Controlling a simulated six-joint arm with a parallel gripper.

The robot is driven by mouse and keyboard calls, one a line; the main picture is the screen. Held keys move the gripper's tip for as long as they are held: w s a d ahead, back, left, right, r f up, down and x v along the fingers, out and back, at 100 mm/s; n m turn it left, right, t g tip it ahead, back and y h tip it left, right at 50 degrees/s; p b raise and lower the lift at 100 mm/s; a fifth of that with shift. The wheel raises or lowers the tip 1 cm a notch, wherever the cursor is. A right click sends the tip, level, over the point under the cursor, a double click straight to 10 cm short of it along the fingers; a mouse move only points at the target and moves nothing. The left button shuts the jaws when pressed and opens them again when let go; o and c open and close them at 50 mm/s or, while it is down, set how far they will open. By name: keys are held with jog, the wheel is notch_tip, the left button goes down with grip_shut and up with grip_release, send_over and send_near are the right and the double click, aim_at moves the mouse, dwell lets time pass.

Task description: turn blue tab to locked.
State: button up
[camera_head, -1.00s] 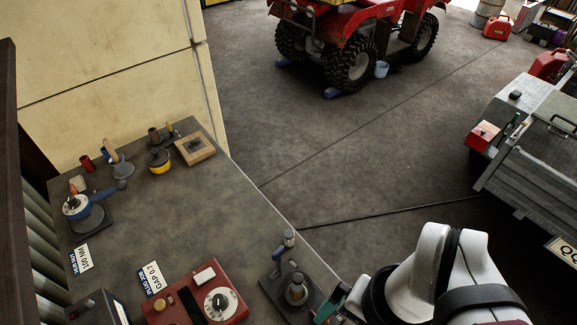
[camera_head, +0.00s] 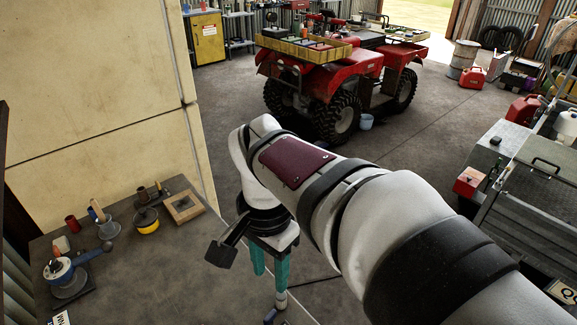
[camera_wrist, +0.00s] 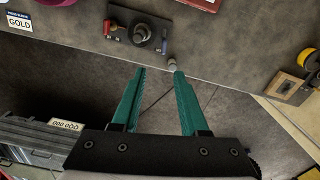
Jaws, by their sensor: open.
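My gripper (camera_head: 270,272) hangs over the right edge of the workbench, its two teal fingers pointing down. In the wrist view the gripper (camera_wrist: 157,70) is open with nothing between its fingers. A small fixture on a dark plate (camera_wrist: 120,22) lies beyond the fingertips, with a dark round part and a lever. A blue-and-white device with a blue handle (camera_head: 88,254) stands at the bench's left. I cannot make out a tab marked locked.
A red quad bike (camera_head: 340,85) and a grey trailer (camera_head: 540,180) are on the floor beyond.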

aim_at(270, 315)
jog(key=f, duration=1.5)
jog(key=shift+w+a+f, duration=0.25)
jog(key=shift+a+f, duration=0.15)
grip_shut()
